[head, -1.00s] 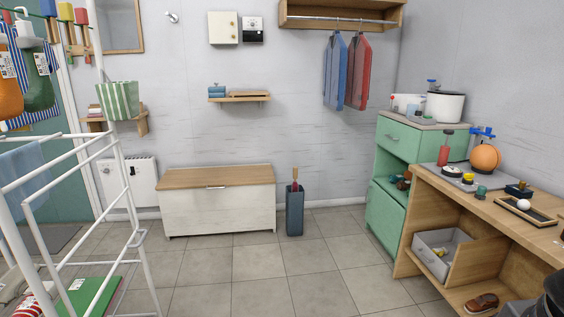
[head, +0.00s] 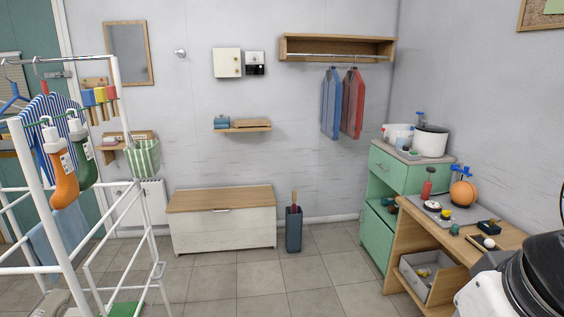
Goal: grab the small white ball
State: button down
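The small white ball (head: 489,243) sits on a small dark tray (head: 478,242) on the wooden bench (head: 427,227) at the right of the head view. Dark and white parts of my arm fill the lower right corner, in front of the bench's near end. My gripper's fingers do not show, so I cannot see whether it is open or shut.
A white drying rack (head: 128,140) is at left. The middle floor (head: 262,290) is clear.

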aim_at(489, 243)
jog(key=z, duration=1)
jog(key=i+j+z, duration=0.25)
jog(key=i+j, duration=0.4)
jog(key=i, duration=0.15)
jog(key=i+j+z, duration=0.25)
jog(key=i+j, duration=0.5)
